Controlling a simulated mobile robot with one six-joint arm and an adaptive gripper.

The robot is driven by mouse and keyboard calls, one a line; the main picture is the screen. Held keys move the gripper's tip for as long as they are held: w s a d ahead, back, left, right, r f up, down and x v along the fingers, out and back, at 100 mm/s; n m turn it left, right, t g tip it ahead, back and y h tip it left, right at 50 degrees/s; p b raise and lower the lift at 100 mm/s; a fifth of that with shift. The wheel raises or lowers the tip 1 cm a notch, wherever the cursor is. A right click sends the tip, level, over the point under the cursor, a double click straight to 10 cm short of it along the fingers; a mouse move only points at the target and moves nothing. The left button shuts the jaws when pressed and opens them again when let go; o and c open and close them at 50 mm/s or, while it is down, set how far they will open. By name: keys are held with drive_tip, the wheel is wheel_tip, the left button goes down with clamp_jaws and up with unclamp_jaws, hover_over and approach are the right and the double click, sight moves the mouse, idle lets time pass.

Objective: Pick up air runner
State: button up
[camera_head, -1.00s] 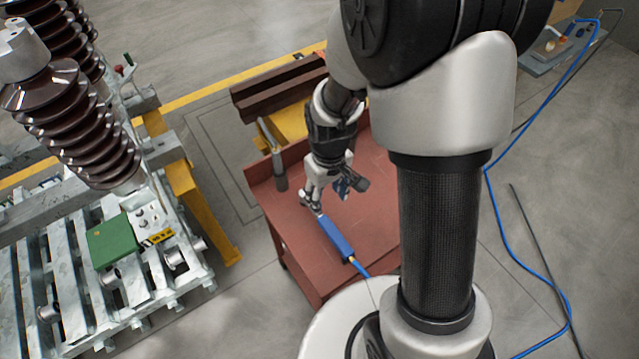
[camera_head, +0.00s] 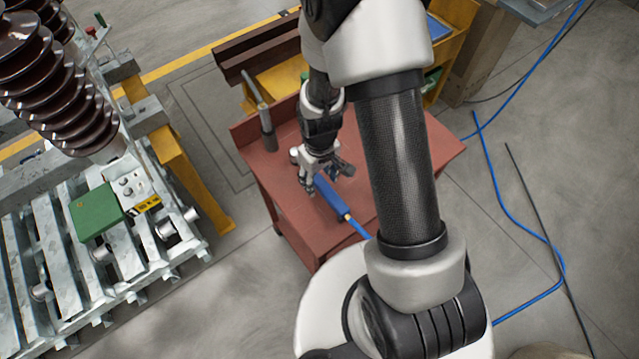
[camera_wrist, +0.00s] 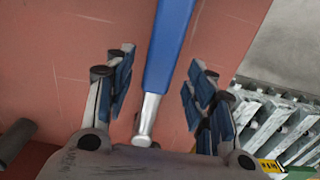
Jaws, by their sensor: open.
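The air runner (camera_head: 334,198) is a blue tool with a silver metal end, lying on the red-brown table (camera_head: 290,225); a blue hose leaves its near end. In the wrist view the air runner (camera_wrist: 168,45) runs down the picture between my open fingers, its metal end toward the palm. My gripper (camera_head: 318,182) is over the table at the tool's far end. In the wrist view my gripper (camera_wrist: 160,90) has its blue-padded fingers apart, one on each side of the tool, with visible gaps. How high it is above the tool I cannot tell.
A grey cylindrical tool (camera_head: 266,125) stands at the table's left edge. The isolator frame with a green box (camera_head: 97,212) and brown ribbed insulators (camera_head: 60,105) is to the left. Blue hose (camera_head: 520,215) lies on the floor at right. The table's right part is clear.

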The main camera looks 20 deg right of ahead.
sight(319, 180)
wheel_tip(319, 180, down, 3)
drive_tip(key=shift+w+f+b, duration=0.1)
drive_tip(key=shift+w+b, duration=0.05)
drive_tip(key=shift+b, duration=0.25)
clamp_jaws()
idle(0.4)
